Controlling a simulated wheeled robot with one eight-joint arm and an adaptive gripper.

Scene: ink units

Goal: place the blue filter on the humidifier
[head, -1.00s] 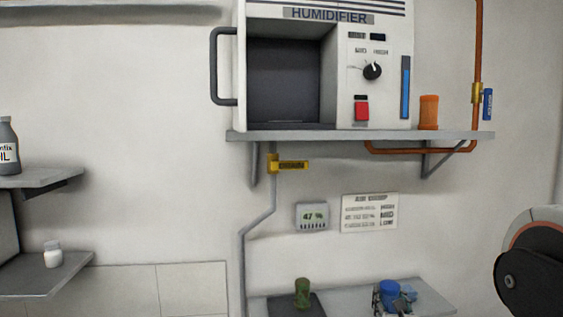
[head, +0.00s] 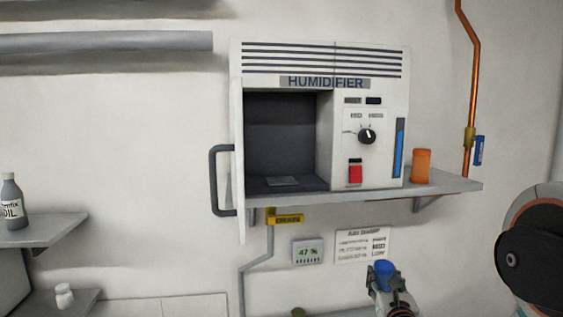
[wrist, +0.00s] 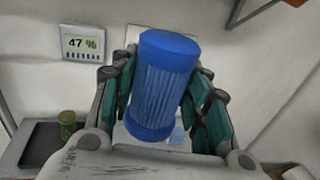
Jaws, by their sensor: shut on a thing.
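The humidifier (head: 369,170) is a white box on a wall shelf in the head view. Its dark compartment (head: 283,130) stands open at the left, with a small flat grey plate (head: 282,181) on its floor. The blue filter (wrist: 161,85) is a ribbed cylinder, upright and slightly tilted in the wrist view. My gripper (head: 388,284) is shut on the filter, its fingers on either side of it. In the head view the gripper and the filter's blue top (head: 384,268) are below the shelf, right of the compartment.
An orange canister (head: 422,166) stands on the shelf (head: 440,184) right of the humidifier. The open door's handle (head: 215,180) sticks out at the left. A yellow valve (head: 285,217) and a humidity display (head: 307,251) are below. A green jar (wrist: 68,124) stands on the lower shelf.

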